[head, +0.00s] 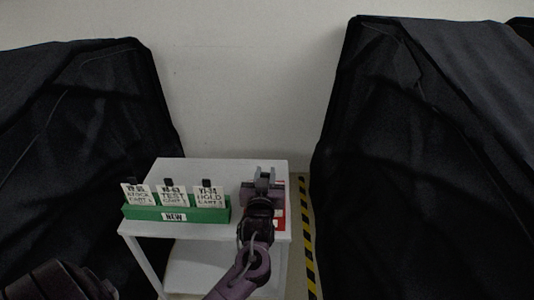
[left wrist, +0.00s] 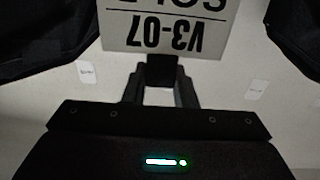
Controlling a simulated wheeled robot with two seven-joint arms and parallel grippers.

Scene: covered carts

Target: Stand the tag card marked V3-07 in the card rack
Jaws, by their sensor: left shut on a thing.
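The tag card marked V3-07 (left wrist: 170,28) is white with black print and fills the top of the left wrist view, upside down there. My left gripper (left wrist: 161,78) is shut on the dark tab at the card's edge. In the head view my left gripper (head: 264,178) is over the right part of the white cart top; I cannot make the card out clearly there. The green card rack (head: 215,215) stands on the left front of that top, with a label reading NEW. Three white cards (head: 173,196) with black tabs stand in it. My right gripper is out of view.
The small white cart (head: 215,168) has bare room behind the rack. A red-and-white item (head: 280,220) lies at its right front edge, partly hidden by my arm. Black covered carts stand left (head: 90,130) and right (head: 400,150). Yellow-black floor tape (head: 307,235) runs beside the cart.

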